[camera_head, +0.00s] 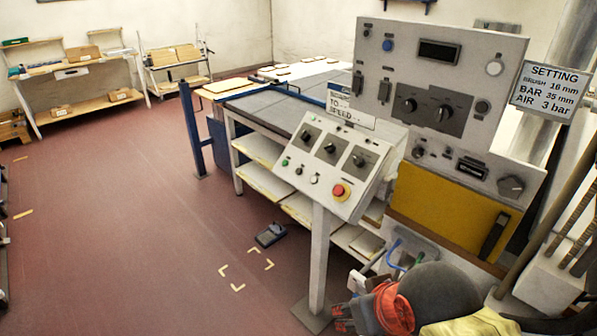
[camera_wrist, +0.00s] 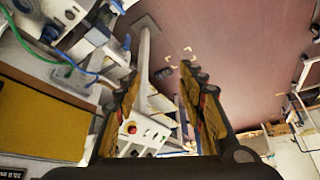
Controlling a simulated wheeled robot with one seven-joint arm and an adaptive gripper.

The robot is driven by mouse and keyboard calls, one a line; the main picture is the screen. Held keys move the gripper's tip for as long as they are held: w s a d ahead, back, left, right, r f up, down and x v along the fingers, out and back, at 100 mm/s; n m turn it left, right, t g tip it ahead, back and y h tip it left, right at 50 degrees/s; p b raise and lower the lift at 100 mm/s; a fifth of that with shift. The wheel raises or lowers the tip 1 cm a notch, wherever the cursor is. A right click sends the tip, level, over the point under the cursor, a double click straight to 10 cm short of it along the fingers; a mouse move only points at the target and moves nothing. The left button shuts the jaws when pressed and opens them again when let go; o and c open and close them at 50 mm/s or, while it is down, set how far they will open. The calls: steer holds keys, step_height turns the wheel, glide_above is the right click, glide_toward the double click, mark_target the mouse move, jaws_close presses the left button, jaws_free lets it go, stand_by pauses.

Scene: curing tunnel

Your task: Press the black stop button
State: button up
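A sloped grey control panel (camera_head: 325,165) on a post carries three rotary knobs, a row of small buttons and a red mushroom button (camera_head: 340,191) on a yellow base. In the row, a small dark button (camera_head: 299,170) appears between a green button (camera_head: 285,162) and a pale one (camera_head: 314,179); its exact colour is hard to tell. My gripper (camera_head: 345,316) is low in front of the panel, apart from it. In the wrist view my gripper (camera_wrist: 162,78) is open and empty, with the panel (camera_wrist: 150,135) and red button (camera_wrist: 131,128) partly showing between its fingers.
A taller grey cabinet (camera_head: 440,60) with knobs and a yellow plate (camera_head: 450,215) stands behind and right of the panel. A worktable (camera_head: 275,108) with shelves is behind. A foot pedal (camera_head: 270,235) lies on the floor near yellow corner marks. The red floor at left is clear.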

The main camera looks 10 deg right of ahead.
steer(key=shift+c, duration=0.5)
jaws_close()
stand_by(1.3)
